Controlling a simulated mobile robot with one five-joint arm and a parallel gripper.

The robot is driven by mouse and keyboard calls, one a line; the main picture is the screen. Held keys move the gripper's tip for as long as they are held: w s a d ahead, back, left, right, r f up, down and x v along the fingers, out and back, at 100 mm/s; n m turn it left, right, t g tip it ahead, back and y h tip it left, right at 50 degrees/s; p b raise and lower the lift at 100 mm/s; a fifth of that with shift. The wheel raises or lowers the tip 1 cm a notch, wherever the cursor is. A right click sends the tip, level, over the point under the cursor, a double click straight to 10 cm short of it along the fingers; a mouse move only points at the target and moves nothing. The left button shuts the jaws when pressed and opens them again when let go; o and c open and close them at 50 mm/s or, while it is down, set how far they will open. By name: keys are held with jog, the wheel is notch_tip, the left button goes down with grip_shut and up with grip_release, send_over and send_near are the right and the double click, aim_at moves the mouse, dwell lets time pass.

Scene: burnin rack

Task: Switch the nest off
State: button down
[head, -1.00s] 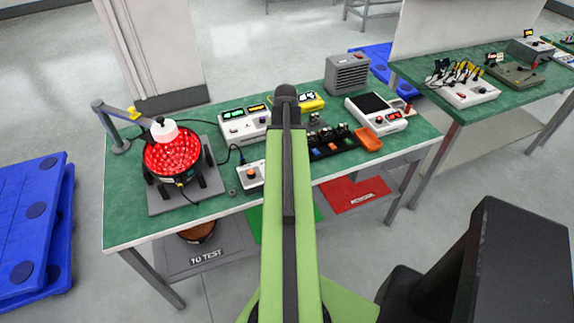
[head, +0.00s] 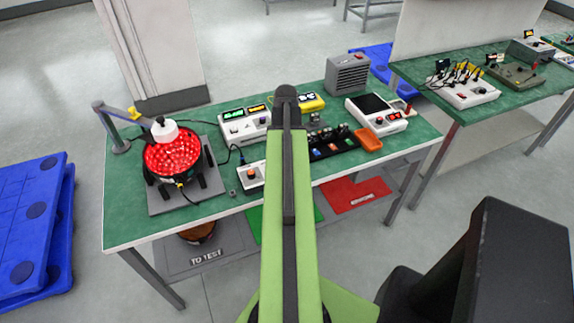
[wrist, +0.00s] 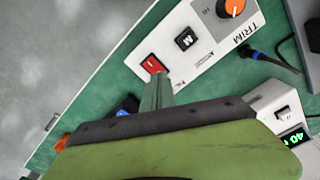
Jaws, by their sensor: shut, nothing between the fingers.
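The round nest (head: 171,160) stands at the left of the green bench in the head view, its face lit with many red lights. A white control box (head: 244,181) with an orange knob is to its right, partly behind my arm. In the wrist view, the box (wrist: 205,62) shows the orange TRIM knob (wrist: 231,8), a black switch (wrist: 186,38) and a red rocker switch (wrist: 154,65) near its end. My gripper (wrist: 157,80) is shut and empty, its tips right at the red switch. I cannot tell whether they touch it. My arm hides the gripper in the head view.
A white instrument with a green display (head: 238,126) stands behind the box. A dark tray of small parts (head: 335,142) and an orange bin (head: 368,140) are to the right. A dark cable (wrist: 262,55) runs from the box.

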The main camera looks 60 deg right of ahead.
jog(key=shift+f+b, duration=0.9)
dwell(0.8)
jog(key=shift+r, duration=0.1)
notch_tip(320, 180, up, 7)
jog(key=p, duration=0.7)
